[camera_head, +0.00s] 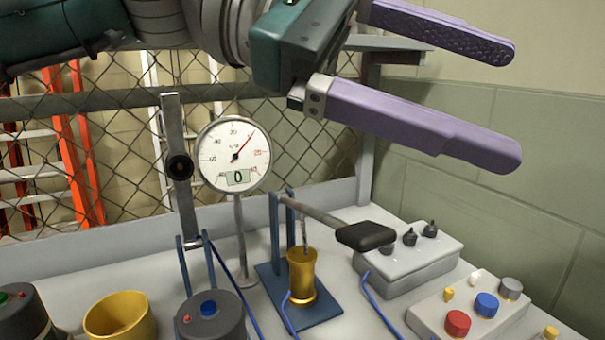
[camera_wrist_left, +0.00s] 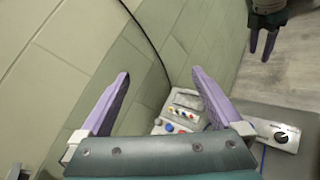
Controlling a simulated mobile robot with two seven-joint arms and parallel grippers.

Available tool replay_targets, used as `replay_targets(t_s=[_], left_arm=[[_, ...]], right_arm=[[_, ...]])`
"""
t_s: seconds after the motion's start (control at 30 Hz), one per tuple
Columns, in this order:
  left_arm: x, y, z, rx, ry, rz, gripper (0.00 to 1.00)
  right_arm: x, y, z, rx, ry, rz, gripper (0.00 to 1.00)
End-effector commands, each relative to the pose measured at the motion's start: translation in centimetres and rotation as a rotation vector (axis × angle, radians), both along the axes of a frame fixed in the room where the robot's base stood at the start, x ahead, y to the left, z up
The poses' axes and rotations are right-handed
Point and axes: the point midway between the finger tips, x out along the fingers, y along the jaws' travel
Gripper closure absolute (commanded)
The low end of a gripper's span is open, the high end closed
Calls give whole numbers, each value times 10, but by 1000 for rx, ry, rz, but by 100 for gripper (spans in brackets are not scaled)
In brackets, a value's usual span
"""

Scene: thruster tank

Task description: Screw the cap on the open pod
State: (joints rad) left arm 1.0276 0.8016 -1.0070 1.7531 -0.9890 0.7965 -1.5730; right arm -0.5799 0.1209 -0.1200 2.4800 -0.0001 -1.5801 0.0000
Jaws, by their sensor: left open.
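My left gripper (camera_head: 512,108) is open and empty, high at the upper right of the head view, well above the bench. It also shows in the left wrist view (camera_wrist_left: 160,75), with its purple fingers wide apart. My right gripper (camera_wrist_left: 262,45) is in the top right corner of the left wrist view, small, its two purple fingers apart. Two dark round canisters with coloured buttons, one at the left edge (camera_head: 28,318) and one front centre (camera_head: 211,316), are cut off by the frame's lower edge. A gold cup (camera_head: 122,318) stands between them.
A gold cylinder (camera_head: 301,277) stands on a blue base (camera_head: 268,272) below a press lever with a black handle (camera_head: 365,236). A dial gauge (camera_head: 233,155) stands behind. Control boxes (camera_head: 410,258) are at the right. A wire fence is behind the bench.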

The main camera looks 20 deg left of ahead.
Motion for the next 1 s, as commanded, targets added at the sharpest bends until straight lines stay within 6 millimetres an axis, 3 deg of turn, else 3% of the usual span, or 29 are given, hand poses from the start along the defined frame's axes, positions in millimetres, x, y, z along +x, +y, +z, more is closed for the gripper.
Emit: replay_targets(t_s=[0.03,0.1,0.2,0.3,0.43,0.53,0.67,1.0], left_arm=[[-12,11,-33,156,22,-51,0],[-22,39,-78,407,72,-82,0],[-26,93,-123,741,154,-41,0],[-25,144,-145,998,230,54,0],[-25,187,-152,1192,293,166,0],[-26,200,-154,1249,316,204,0],[-26,202,-167,1258,321,209,0],[-27,201,-227,1255,319,206,0]], right_arm=[[0,0,-3,0,0,0,50],[0,0,-5,0,0,0,50],[0,0,-7,0,0,-1,50],[0,0,-9,1,0,-1,50],[0,0,-10,1,0,-1,50],[0,0,-10,1,0,-1,50],[0,0,-8,1,0,-1,50],[0,0,-3,1,0,-1,50]])
